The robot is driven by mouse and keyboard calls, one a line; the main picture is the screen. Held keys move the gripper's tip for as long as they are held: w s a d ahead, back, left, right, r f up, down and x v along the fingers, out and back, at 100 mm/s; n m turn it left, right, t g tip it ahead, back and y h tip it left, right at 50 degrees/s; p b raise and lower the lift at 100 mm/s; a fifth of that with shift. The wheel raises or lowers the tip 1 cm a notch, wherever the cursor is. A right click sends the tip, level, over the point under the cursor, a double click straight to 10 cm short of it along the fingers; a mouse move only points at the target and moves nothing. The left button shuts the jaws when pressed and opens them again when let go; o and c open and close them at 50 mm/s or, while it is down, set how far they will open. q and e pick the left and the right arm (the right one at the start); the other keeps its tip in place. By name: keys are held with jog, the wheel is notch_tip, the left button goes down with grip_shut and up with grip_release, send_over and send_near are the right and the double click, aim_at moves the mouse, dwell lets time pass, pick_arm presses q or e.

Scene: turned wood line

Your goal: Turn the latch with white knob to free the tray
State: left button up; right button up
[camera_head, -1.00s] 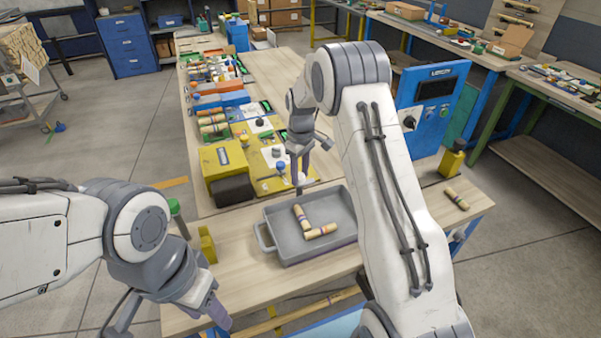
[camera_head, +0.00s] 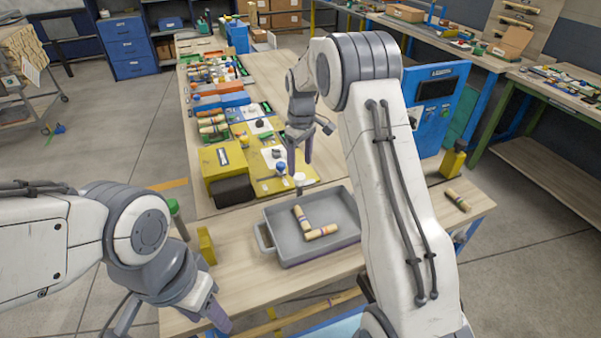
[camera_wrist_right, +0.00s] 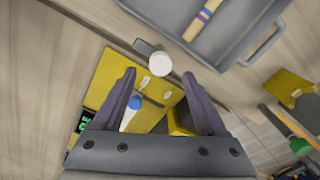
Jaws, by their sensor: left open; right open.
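The latch's white knob (camera_head: 299,178) is at the near edge of the yellow panel, beside the far left part of the grey tray (camera_head: 347,204). In the right wrist view the round white knob (camera_wrist_right: 160,63) shows just beyond and between the fingertips, with the tray (camera_wrist_right: 215,48) behind it. My right gripper (camera_head: 299,166) is open and empty, pointing down just above the knob. I cannot tell whether it touches the knob. My left gripper (camera_head: 216,314) is open at the lower left, away from the tray; part of it is hidden.
Two striped wood pieces (camera_head: 321,231) lie in the tray. A blue knob (camera_head: 281,168) sits on the yellow panel near the white one. A yellow box (camera_head: 222,168) stands left. Another wood piece (camera_head: 457,200) lies right.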

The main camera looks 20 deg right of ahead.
aim_at(300, 176)
notch_tip(300, 176, up, 6)
jog(key=shift+b, duration=0.3)
jog(key=shift+d, duration=0.1)
jog(key=s+a+r, duration=0.4)
jog(key=s+a, duration=1.2)
jog(key=a, duration=0.1)
jog(key=s+a+f+n, duration=0.1)
jog(key=s+f, duration=0.2)
jog(key=s, duration=1.7)
jog(key=shift+s+a+y, duration=0.2)
jog(key=shift+s+y, duration=0.1)
jog(key=shift+s, duration=0.1)
